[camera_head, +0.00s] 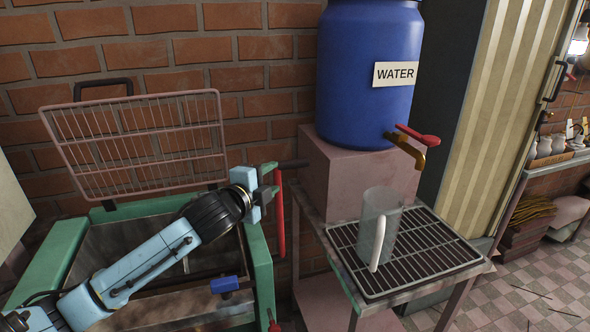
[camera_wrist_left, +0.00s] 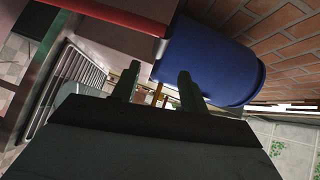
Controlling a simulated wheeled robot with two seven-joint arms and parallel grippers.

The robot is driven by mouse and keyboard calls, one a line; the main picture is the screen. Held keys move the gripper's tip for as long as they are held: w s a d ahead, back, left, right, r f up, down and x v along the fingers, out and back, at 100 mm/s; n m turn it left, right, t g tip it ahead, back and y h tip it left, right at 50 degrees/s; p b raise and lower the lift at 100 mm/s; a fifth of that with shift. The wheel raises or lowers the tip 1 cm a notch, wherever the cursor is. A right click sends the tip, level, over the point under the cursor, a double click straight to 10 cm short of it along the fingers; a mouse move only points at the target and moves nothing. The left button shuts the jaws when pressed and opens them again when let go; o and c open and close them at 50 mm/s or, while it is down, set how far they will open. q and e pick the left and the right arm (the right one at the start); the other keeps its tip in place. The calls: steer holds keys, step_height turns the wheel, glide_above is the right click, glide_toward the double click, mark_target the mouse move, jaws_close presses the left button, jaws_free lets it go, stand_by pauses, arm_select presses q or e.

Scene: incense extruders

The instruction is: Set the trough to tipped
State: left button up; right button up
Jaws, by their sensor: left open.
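The trough (camera_head: 262,272) is a green-framed bin with a dark hollow inside, at the lower left of the head view. It looks level rather than tipped. A red upright handle (camera_head: 280,222) stands at its right side, by a dark bar. My left arm reaches across the trough, and my left gripper (camera_head: 267,187) is open just left of the handle's upper part. In the left wrist view, the open fingers (camera_wrist_left: 157,86) have nothing between them up close. A red bar (camera_wrist_left: 110,14) crosses the top left there. Contact with the handle cannot be told. My right gripper is out of view.
A wire rack (camera_head: 140,143) stands raised behind the trough. A blue water barrel (camera_head: 368,75) sits on a pink block (camera_head: 345,175). A clear jug (camera_head: 379,222) stands on the slatted table (camera_head: 440,250) to the right. A blue latch (camera_head: 225,284) sits at the trough's front.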

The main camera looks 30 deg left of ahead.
mark_target(292, 166)
arm_select(q)
steer(key=w, duration=0.3)
steer(key=w+f, duration=0.1)
steer(key=w, duration=0.3)
steer(key=w+b, duration=0.1)
steer(key=w, duration=0.2)
steer(key=shift+w+a+f, duration=0.2)
steer(key=shift+w+a, duration=0.15)
steer(key=shift+w, duration=0.05)
steer(key=shift+w+f, duration=0.1)
steer(key=shift+w, duration=0.5)
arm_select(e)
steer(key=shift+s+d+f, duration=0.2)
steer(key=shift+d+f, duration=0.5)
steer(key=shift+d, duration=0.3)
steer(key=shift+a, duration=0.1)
arm_select(q)
jaws_close()
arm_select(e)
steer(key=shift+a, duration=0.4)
